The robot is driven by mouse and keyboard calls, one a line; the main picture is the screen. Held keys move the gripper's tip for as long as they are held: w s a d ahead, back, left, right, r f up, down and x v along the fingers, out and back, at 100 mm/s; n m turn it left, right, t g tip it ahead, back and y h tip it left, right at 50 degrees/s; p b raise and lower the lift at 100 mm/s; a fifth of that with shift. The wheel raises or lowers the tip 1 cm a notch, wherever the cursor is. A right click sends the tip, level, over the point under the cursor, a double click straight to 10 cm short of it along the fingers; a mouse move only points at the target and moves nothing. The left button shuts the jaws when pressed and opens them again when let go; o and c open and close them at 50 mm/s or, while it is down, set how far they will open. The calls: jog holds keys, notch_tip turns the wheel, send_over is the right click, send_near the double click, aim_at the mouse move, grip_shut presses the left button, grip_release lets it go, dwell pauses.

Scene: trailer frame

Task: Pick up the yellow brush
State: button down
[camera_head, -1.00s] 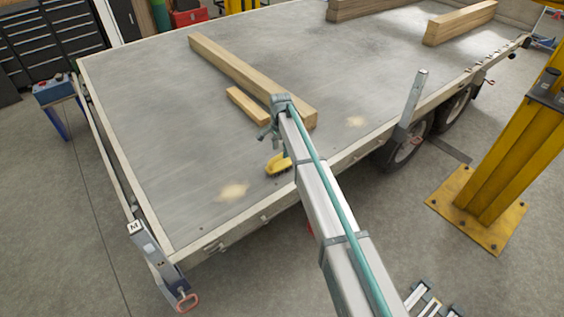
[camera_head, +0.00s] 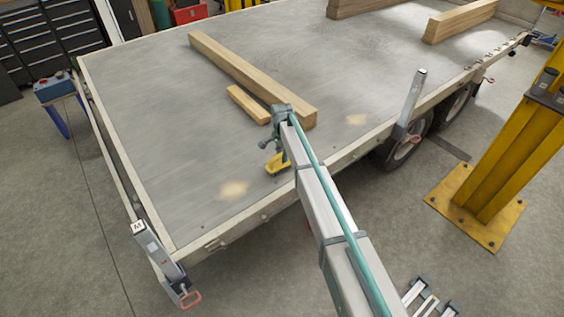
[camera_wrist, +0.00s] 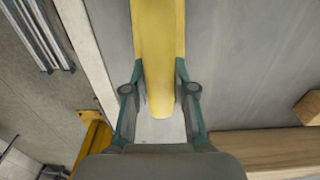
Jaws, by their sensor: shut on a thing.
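The yellow brush (camera_head: 277,164) is at the trailer bed's near edge in the head view, partly hidden by my arm and gripper. In the wrist view the yellow brush (camera_wrist: 160,50) runs from the top edge down between my fingers. My gripper (camera_wrist: 160,75) is shut on it, one finger on each side. In the head view my gripper (camera_head: 281,155) points down at the brush. I cannot tell whether the brush touches the bed or is slightly above it.
The grey trailer bed (camera_head: 165,130) is mostly clear to the left. A long beam (camera_head: 245,72) and a short wood block (camera_head: 248,104) lie just behind my gripper. An upright post (camera_head: 412,105) stands at the bed's right edge, and a yellow column (camera_head: 510,160) stands beyond it.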

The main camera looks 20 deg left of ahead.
jog(key=shift+r, duration=0.15)
jog(key=shift+r+b, duration=0.65)
jog(key=shift+b, duration=0.05)
jog(key=s+d+r+b, duration=0.2)
jog(key=s+r+b, duration=0.3)
jog(key=s+r, duration=0.6)
jog(key=s, duration=0.2)
jog(key=shift+s+d+r, duration=0.2)
jog(key=shift+s+d, duration=0.15)
jog(key=shift+s, duration=0.05)
